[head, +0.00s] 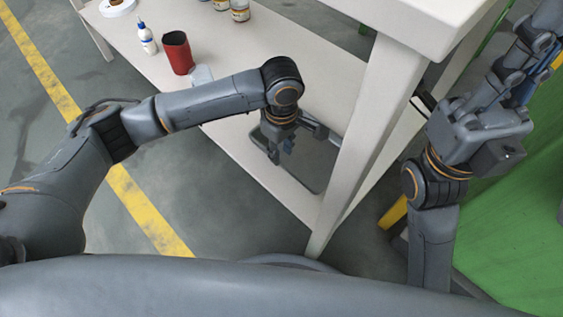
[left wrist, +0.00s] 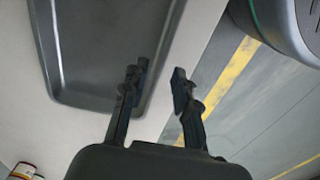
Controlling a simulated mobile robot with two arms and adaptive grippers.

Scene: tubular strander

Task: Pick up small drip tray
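The small drip tray is a dark grey, shallow tray with a raised rim and rounded corners. It lies on the lower shelf of the white bench in the head view (head: 322,172), partly hidden by my left gripper (head: 282,150) and a bench leg. In the left wrist view the tray (left wrist: 95,55) fills the upper left.
The white bench leg (head: 365,130) stands just right of the tray. A red cup (head: 178,53), a white bottle (head: 147,38) and several jars (head: 240,10) stand farther back on the shelf. A yellow floor line (head: 145,205) runs along the left.

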